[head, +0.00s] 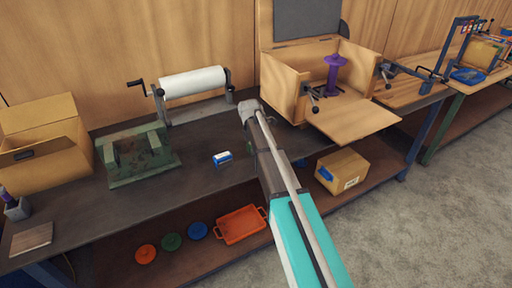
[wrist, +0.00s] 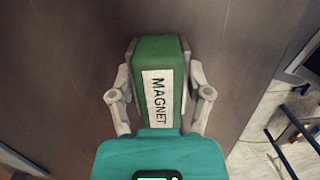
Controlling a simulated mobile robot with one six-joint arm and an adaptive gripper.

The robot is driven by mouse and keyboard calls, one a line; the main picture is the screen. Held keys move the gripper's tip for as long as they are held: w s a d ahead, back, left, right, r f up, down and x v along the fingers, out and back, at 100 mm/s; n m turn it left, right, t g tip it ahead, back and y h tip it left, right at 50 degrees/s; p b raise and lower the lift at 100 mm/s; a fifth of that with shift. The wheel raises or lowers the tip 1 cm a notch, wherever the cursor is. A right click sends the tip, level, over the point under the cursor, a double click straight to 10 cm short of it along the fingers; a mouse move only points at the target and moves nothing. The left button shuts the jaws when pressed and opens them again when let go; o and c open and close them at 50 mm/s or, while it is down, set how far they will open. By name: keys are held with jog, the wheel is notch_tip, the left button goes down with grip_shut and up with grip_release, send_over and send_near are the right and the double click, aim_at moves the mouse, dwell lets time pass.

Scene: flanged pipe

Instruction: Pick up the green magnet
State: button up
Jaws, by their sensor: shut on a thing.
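The green magnet (wrist: 148,58), a block with a white label reading MAGNET, is in the middle of the wrist view. My gripper (wrist: 160,78) is shut on it, with one grey finger against each long side. Its lower end is hidden behind the teal gripper body. In the head view my arm hides most of the gripper, and only a small green patch (head: 250,147) shows beside the arm, likely the magnet. I cannot tell whether the magnet touches the bench or is lifted.
A carton (head: 342,171) and an orange tray (head: 240,224) sit on the lower shelf.

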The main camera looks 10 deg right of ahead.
jog(key=shift+r, duration=0.1)
jog(key=shift+c, duration=0.2)
notch_tip(320, 180, up, 3)
jog(key=p, duration=0.2)
jog(key=shift+f+p, duration=0.2)
jog(key=shift+p, duration=0.2)
jog(key=s+a+r+p, duration=0.1)
jog(key=s+r+p, duration=0.9)
jog(key=s, duration=0.4)
jog(key=shift+r, duration=0.15)
